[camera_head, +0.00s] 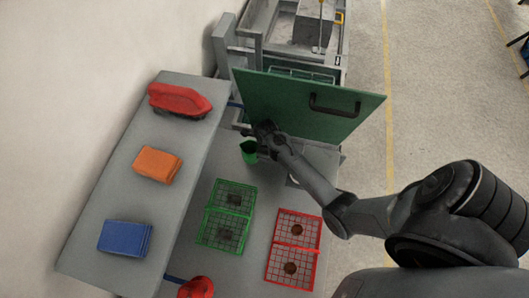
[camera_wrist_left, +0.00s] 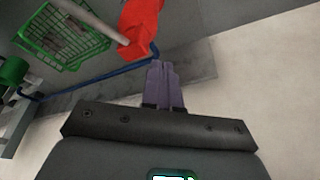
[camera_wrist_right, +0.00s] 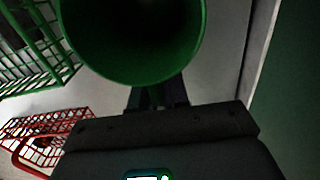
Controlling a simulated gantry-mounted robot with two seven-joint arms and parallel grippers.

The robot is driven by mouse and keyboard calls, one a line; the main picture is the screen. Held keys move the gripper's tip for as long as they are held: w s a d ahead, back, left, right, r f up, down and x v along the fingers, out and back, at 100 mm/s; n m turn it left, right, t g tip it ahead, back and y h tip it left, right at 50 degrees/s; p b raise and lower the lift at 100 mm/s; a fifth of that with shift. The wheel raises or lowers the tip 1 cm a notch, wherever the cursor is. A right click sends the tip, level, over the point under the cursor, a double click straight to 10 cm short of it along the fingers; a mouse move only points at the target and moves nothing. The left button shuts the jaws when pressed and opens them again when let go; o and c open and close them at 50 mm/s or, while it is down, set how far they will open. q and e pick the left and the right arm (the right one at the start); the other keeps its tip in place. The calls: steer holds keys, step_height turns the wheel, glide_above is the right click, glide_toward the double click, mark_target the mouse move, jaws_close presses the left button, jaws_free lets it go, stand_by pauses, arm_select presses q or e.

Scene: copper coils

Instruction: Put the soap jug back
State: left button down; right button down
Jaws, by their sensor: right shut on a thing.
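The green soap jug (camera_head: 249,151) is in the head view, near the left edge of the raised green panel. My right gripper (camera_head: 266,131) is shut on it. In the right wrist view the jug (camera_wrist_right: 130,45) fills the upper middle, its wide round opening facing the camera; the fingers are partly hidden beneath it. My left gripper (camera_wrist_left: 164,85) shows only in the left wrist view, with its fingers together and nothing between them. A green round thing at the left edge of that view may be the jug; I cannot tell.
A green panel with a black handle (camera_head: 335,107) stands close beside the right gripper. Green baskets (camera_head: 228,205) and red baskets (camera_head: 296,245) sit on the grey surface. A grey shelf (camera_head: 125,200) at the left holds red, orange and blue items. A red object (camera_head: 196,287) is at the bottom.

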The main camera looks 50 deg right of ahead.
steer(key=shift+w+a+f, duration=0.1)
steer(key=shift+w+f, duration=0.1)
steer(key=shift+f, duration=0.05)
step_height(320, 180, down, 3)
steer(key=shift+r, duration=0.1)
steer(key=shift+f, duration=0.45)
steer(key=shift+f, duration=0.1)
steer(key=c, duration=1.1)
jaws_free()
steer(key=shift+f, duration=0.1)
